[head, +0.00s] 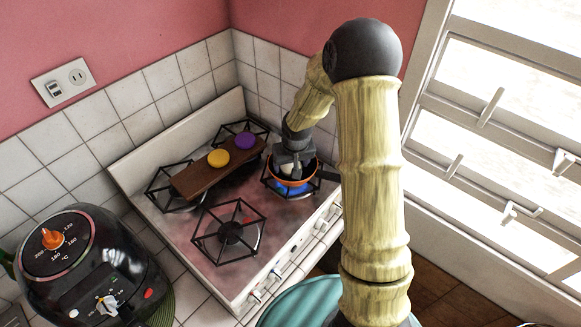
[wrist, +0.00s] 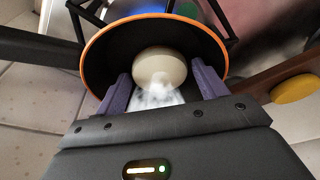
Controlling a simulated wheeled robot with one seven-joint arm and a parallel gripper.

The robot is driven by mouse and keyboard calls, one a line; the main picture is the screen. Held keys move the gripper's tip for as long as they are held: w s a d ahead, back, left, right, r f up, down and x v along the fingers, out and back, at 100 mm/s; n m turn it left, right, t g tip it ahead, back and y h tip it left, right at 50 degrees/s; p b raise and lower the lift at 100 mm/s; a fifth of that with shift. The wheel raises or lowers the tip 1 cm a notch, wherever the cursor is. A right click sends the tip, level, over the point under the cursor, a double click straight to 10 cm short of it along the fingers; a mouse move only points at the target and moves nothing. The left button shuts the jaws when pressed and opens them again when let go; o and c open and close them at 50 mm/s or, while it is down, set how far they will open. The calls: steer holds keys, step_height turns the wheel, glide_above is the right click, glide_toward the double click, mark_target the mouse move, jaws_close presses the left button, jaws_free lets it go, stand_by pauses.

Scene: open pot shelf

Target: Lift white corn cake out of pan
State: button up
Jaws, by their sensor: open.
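The white corn cake (wrist: 160,68) lies in the pan in the wrist view, with whitish steam or glare in front of it. The pan (wrist: 92,72) is dark inside with an orange rim; in the head view the pan (head: 312,183) sits on the right burner over a blue flame. My gripper (wrist: 164,84) is open, its two purple fingers reaching into the pan on either side of the cake's near part. In the head view my gripper (head: 292,166) is over the pan and hides most of the cake. I cannot tell whether the fingers touch the cake.
A wooden board (head: 190,183) with a yellow disc (head: 218,158) and a purple disc (head: 244,141) lies across the left burners. The front burner (head: 230,233) is empty. A black air fryer (head: 85,265) stands at left. A tiled wall is behind the stove.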

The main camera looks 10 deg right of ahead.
mark_target(291, 167)
steer(key=c, duration=0.7)
steer(key=shift+r, duration=0.1)
steer(key=shift+c, duration=0.2)
step_height(291, 167, up, 10)
steer(key=b, duration=0.1)
steer(key=shift+b, duration=0.4)
